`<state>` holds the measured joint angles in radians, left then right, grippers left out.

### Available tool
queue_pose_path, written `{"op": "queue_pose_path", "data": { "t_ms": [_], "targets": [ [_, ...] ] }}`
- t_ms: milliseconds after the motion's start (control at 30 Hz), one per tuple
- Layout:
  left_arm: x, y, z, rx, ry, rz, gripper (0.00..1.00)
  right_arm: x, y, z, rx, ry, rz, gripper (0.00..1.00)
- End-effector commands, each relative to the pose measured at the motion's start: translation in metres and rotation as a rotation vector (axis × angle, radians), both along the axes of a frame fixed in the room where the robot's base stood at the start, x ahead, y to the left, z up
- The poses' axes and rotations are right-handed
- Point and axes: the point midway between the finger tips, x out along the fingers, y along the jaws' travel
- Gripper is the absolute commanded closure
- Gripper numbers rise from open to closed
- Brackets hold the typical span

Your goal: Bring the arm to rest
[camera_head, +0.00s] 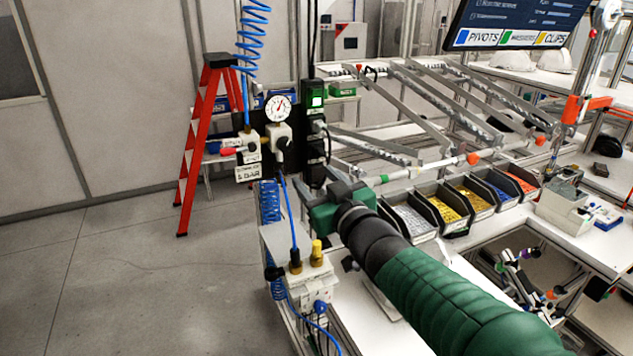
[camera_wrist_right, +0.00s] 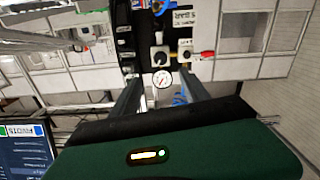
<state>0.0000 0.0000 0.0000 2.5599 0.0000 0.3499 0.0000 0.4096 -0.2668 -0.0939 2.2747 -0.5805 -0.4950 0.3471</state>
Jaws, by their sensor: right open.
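My right arm (camera_head: 430,285), in a green ribbed sleeve, reaches in from the bottom right of the head view. Its gripper (camera_head: 338,180) is raised near the pressure gauge post, seen from behind, with the fingers partly hidden. In the right wrist view the two dark fingers of this gripper (camera_wrist_right: 162,84) stand apart with nothing between them. The round gauge (camera_wrist_right: 162,80) shows behind the gap, apart from the fingers. My left gripper is not in view.
The gauge (camera_head: 278,108) and blue coiled hoses (camera_head: 254,30) stand close ahead. Parts bins (camera_head: 412,220) line the workbench to the right, under sloping rails (camera_head: 440,100). A red stepladder (camera_head: 205,140) stands behind. The floor (camera_head: 110,270) at left is clear.

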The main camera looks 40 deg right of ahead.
Motion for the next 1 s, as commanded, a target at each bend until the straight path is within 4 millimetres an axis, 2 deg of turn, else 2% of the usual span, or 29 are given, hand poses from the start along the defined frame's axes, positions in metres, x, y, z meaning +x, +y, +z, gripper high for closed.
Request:
{"op": "queue_pose_path", "data": {
  "t_ms": [200, 267, 367, 467, 500, 567, 600, 667, 700, 800, 833, 900, 1000],
  "targets": [
    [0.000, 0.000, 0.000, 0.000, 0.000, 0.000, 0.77, 0.001, 0.000, -0.001, 0.000, 0.002, 0.000, 0.46],
    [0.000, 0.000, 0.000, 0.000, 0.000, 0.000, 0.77, 0.002, 0.002, -0.010, 0.010, 0.023, -0.001, 0.46],
    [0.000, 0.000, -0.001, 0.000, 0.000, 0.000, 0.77, 0.008, 0.013, -0.053, 0.057, 0.130, -0.006, 0.46],
    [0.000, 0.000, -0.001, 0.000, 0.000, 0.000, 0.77, 0.006, 0.039, -0.131, 0.129, 0.338, -0.009, 0.46],
    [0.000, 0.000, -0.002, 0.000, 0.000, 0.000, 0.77, 0.000, 0.052, -0.165, 0.157, 0.437, -0.006, 0.46],
    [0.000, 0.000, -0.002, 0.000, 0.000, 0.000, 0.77, -0.016, 0.074, -0.214, 0.191, 0.589, 0.002, 0.46],
    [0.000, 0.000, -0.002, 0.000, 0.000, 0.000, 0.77, -0.029, 0.090, -0.245, 0.211, 0.692, 0.012, 0.46],
    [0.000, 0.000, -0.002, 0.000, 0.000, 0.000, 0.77, -0.055, 0.114, -0.286, 0.235, 0.845, 0.030, 0.46],
    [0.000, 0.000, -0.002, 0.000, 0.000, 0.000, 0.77, -0.074, 0.129, -0.309, 0.248, 0.941, 0.042, 0.46],
    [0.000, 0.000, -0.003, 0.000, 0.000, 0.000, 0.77, -0.120, 0.159, -0.350, 0.267, 1.141, 0.074, 0.46],
    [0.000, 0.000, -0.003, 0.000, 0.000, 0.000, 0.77, -0.131, 0.165, -0.358, 0.271, 1.187, 0.081, 0.46],
    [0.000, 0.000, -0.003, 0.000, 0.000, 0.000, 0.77, -0.150, 0.176, -0.370, 0.277, 1.261, 0.095, 0.46],
    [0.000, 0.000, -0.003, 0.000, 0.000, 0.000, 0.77, -0.163, 0.181, -0.376, 0.281, 1.309, 0.102, 0.46]
  ]
}}
